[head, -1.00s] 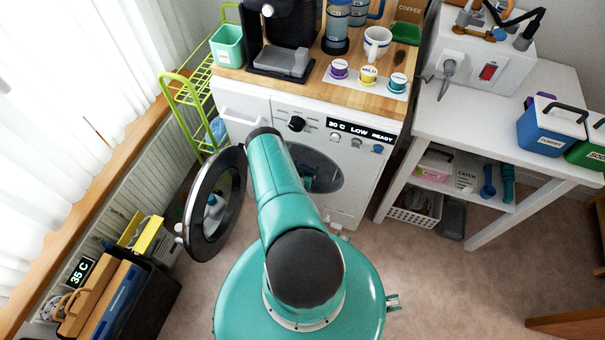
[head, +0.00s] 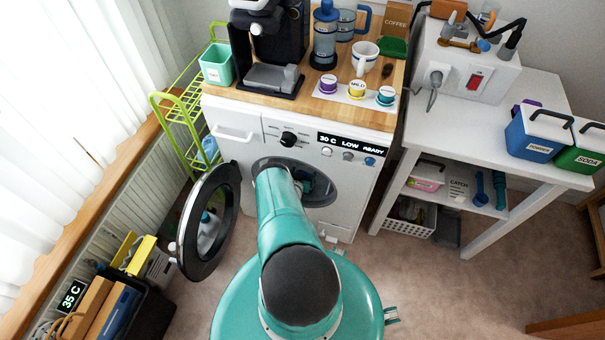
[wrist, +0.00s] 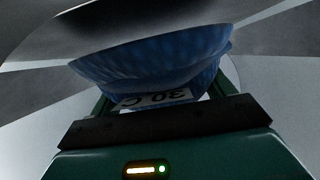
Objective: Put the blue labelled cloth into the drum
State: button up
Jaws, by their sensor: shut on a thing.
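In the wrist view, my gripper (wrist: 165,112) is shut on the blue cloth (wrist: 155,60), which bears a white label reading "30 C". Grey, dim surfaces surround the cloth there. In the head view, the washing machine's drum opening (head: 322,190) faces me, with its round door (head: 232,215) swung open to the left. My arm reaches into the opening, and my gripper's end is mostly hidden behind the arm. I cannot tell from the head view how deep the cloth sits.
A wooden counter (head: 222,95) above the machine carries a coffee maker (head: 275,50), a mug (head: 364,57) and small labelled pots. A white table (head: 450,137) stands right, a green rack (head: 170,105) left. Boxes (head: 110,305) lie at lower left.

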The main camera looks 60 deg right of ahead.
jog(key=o, duration=1.2)
jog(key=shift+o, duration=0.2)
jog(key=v, duration=1.4)
jog(key=shift+s+f, duration=0.1)
jog(key=shift+f, duration=0.05)
dwell(1.0)
